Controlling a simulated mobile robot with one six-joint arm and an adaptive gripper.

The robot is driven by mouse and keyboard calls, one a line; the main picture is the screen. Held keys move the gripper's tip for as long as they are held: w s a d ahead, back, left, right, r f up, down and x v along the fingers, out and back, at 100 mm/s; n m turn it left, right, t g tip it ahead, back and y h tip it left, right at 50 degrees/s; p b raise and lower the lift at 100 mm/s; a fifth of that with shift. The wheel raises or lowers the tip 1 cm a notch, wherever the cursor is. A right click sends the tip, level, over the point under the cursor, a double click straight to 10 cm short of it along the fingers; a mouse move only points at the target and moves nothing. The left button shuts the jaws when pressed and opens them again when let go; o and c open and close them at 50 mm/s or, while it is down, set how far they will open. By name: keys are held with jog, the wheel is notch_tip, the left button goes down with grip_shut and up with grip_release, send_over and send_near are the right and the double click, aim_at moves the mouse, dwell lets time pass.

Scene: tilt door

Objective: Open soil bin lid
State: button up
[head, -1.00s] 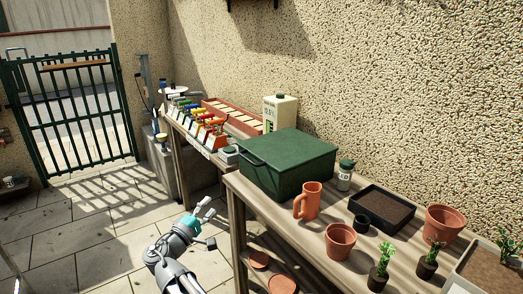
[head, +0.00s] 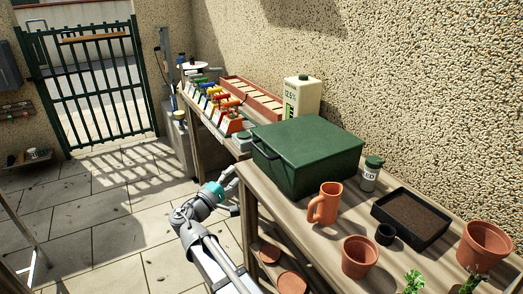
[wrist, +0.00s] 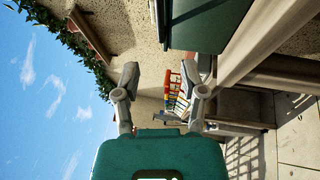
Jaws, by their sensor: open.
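The green soil bin (head: 320,165) stands on the wooden bench with its lid (head: 308,138) down. A dark bar handle (head: 265,152) is on its left-facing side. My gripper (head: 232,190) is open and empty, left of the bench edge, lower than the bin and apart from it. In the wrist view my two fingers (wrist: 167,76) are spread wide with nothing between them. A dark green surface, probably the bin (wrist: 205,22), shows at the top of the wrist view. The bin's inside is hidden by the lid.
An orange jug (head: 323,204), a labelled jar (head: 371,174), a soil tray (head: 410,218) and terracotta pots (head: 360,257) stand close to the bin. A white canister (head: 301,97) is behind it. The paved floor (head: 110,215) left of the bench is open.

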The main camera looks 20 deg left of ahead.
aim_at(259, 151)
jog(key=shift+w, duration=0.1)
jog(key=p+x, duration=0.2)
jog(key=x, duration=1.1)
jog(key=shift+w+d+r, duration=0.1)
jog(key=shift+w+r, duration=0.05)
jog(key=shift+c, duration=0.3)
grip_shut()
jog(key=shift+d, duration=0.15)
jog(key=shift+r+p, duration=0.1)
jog(key=shift+p, duration=0.3)
